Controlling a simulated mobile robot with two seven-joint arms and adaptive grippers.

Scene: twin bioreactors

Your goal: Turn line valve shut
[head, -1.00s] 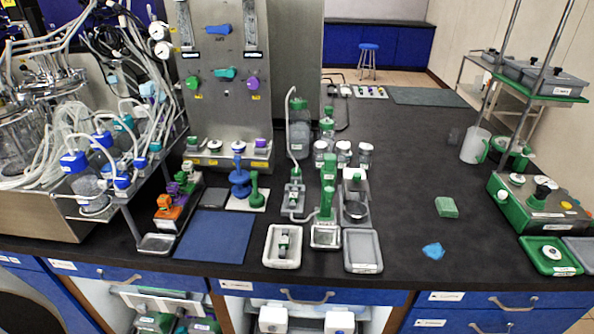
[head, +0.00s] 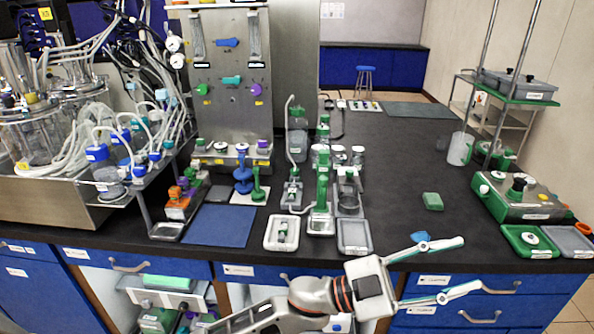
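My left gripper (head: 470,264) reaches in along the bottom of the head view, its two fingers spread wide with nothing between them. It is at the bench's front edge, right of the trays. I cannot tell for sure which part is the line valve. A clear tube runs from a bottle (head: 297,146) down to a small grey-and-green fitting (head: 291,192) on the bench. The steel panel (head: 220,120) carries a blue handle (head: 227,43), a teal handle (head: 231,81), a green knob (head: 203,89) and a purple knob (head: 256,89). My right gripper is out of view.
A white tray (head: 269,244) and a grey tray (head: 347,249) lie at the front edge. A blue mat (head: 213,239) is left of them. A blue scrap (head: 421,236) lies beside a gripper finger. The bench right of centre is mostly clear around a green block (head: 433,201).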

